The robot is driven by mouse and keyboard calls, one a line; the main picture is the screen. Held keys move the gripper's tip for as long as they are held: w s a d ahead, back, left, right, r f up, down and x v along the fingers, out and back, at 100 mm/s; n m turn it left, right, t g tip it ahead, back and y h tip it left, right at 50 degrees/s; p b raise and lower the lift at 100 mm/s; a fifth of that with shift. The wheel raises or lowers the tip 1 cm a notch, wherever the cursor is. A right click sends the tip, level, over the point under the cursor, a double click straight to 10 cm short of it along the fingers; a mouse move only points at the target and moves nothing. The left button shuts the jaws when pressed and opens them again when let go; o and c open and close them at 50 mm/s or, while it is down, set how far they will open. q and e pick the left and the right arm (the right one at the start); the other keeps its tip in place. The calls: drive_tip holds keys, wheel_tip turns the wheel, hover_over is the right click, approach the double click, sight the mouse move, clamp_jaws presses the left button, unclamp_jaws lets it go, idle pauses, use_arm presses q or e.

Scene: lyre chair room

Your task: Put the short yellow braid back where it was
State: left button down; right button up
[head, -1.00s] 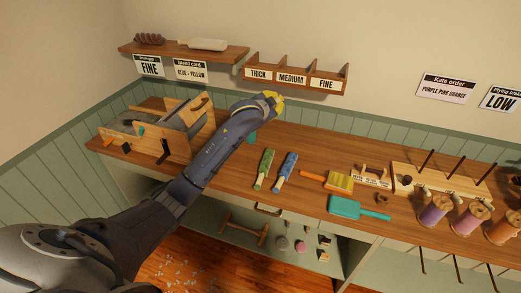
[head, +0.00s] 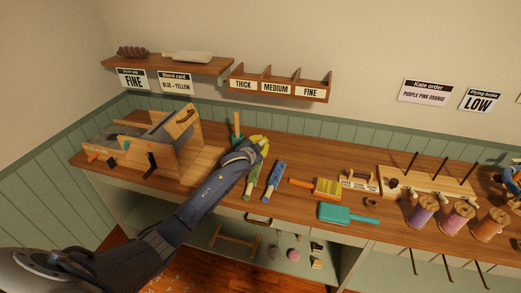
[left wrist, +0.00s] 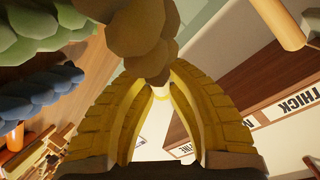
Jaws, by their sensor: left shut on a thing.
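My left gripper (head: 259,143) has yellow fingers and hangs over the bench, at the far ends of the green braid (head: 251,184) and the blue braid (head: 273,181). In the left wrist view the gripper (left wrist: 160,92) is shut on the end of a lumpy tan-yellow braid (left wrist: 142,32), which runs out of the top of that view. The held braid cannot be made out in the head view. The green braid (left wrist: 40,22) and blue braid (left wrist: 38,95) lie close by at the left of the wrist view. My right gripper is not in view.
A wooden machine (head: 165,140) stands at the left, with a teal upright tool (head: 237,127) beside it. A yellow brush (head: 327,187), teal paddle (head: 347,214) and spools (head: 457,215) are to the right. Wall bins (head: 280,88) labelled THICK, MEDIUM, FINE hang above; a shelf (head: 170,64) holds a brown braid.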

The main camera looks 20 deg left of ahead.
use_arm(q)
drive_tip(key=shift+f, duration=1.4)
drive_tip(key=shift+f, duration=0.1)
drive_tip(key=c, duration=1.4)
unclamp_jaws()
drive_tip(key=v, duration=1.2)
drive_tip(key=shift+r, duration=0.2)
